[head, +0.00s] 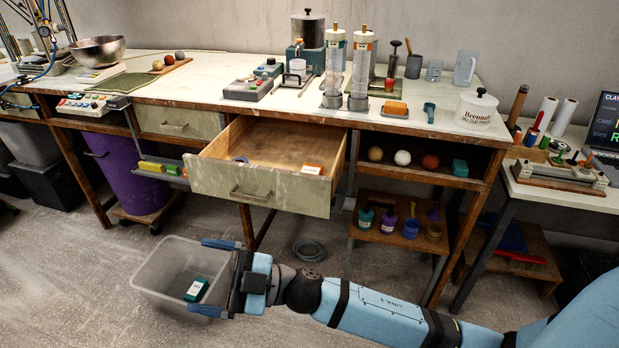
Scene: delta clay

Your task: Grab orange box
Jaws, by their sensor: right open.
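My right gripper (198,275) is open, low and to the left of the drawer front. Its two blue fingers point left over the right side of a clear plastic bin (150,270). I cannot tell whether they touch the bin. A dark green box (196,289) with a white label shows in the bin, between the fingers in the picture. My left gripper is not in view.
A purple bin (122,170) stands at left.

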